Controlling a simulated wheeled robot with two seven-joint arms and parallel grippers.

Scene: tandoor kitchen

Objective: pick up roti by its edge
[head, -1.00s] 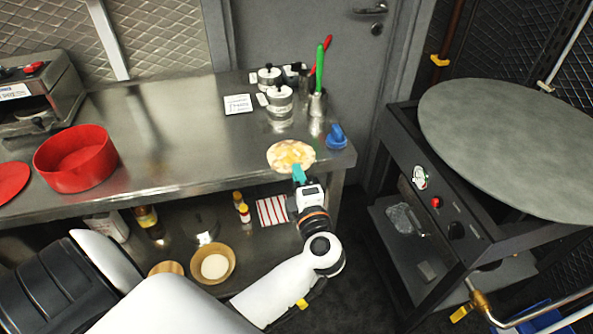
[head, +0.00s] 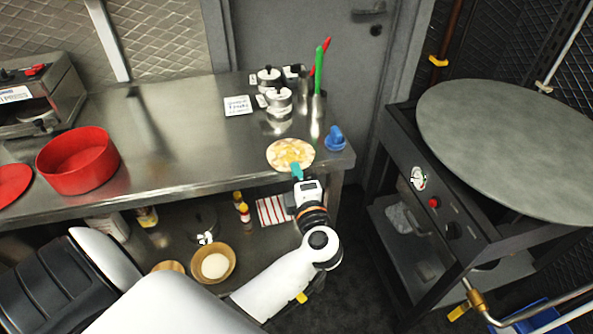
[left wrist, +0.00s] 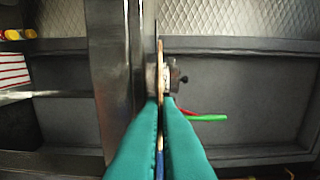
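The roti (head: 290,154) is a flat, pale round bread with brown patches, at the front edge of the steel counter near its right end. My left gripper (head: 298,168) is at the roti's front edge, its teal fingers coming from the near side. In the left wrist view the roti (left wrist: 160,68) shows edge-on as a thin tan strip. The fingertips of the left gripper (left wrist: 161,101) are close together on either side of this strip and look closed on it. Whether the roti is clear of the counter is hard to tell. My right gripper is not in view.
A blue object (head: 335,139) stands right of the roti on the counter (head: 185,140). Metal pots (head: 279,101) and a holder with green and red utensils (head: 319,70) are behind. A red pan (head: 77,162) is left. A large round griddle (head: 510,145) stands right.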

